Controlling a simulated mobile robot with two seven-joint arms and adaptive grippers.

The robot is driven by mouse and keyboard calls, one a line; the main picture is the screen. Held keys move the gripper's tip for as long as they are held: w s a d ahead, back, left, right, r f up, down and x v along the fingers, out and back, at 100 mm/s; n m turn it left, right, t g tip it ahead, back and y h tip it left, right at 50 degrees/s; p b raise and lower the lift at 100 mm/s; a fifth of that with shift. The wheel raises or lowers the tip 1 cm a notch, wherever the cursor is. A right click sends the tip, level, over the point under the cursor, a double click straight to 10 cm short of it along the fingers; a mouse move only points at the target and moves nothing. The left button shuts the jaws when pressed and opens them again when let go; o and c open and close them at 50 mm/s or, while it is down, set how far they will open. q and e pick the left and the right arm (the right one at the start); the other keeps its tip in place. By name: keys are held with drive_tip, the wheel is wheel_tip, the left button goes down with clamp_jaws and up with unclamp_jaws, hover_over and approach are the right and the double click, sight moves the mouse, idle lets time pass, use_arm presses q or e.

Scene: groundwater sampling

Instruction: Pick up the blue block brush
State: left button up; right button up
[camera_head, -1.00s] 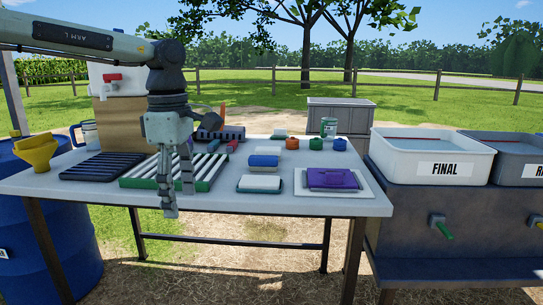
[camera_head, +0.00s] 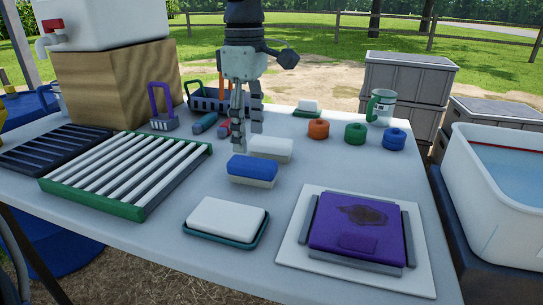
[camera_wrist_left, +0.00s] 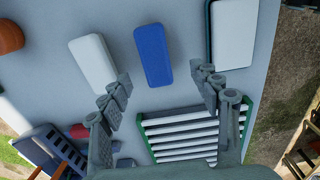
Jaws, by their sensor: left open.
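The blue block brush (camera_head: 252,165) has a blue top on a pale base and lies on the table, beside a white block (camera_head: 271,148). My left gripper (camera_head: 248,138) points down just behind the blue brush in the head view, open and empty. In the left wrist view the open fingers (camera_wrist_left: 163,82) are spread, with the blue brush (camera_wrist_left: 153,55) a little ahead of them, between two white blocks. Contact with the brush does not show. My right gripper is in neither current view.
A green-ended slatted rack (camera_head: 142,210) lies left. A white block (camera_head: 227,218) in a teal tray (camera_head: 202,233) is in front. A purple pad (camera_head: 355,232) on a white board is right. Orange (camera_head: 318,128), green (camera_head: 355,133) and blue (camera_head: 394,139) round items stand behind.

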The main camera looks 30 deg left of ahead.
sight(252, 161)
use_arm(q)
drive_tip(key=f, duration=0.7)
drive_tip(key=shift+w+f, duration=0.3)
drive_tip(key=shift+w, duration=0.05)
drive_tip(key=c, duration=1.3)
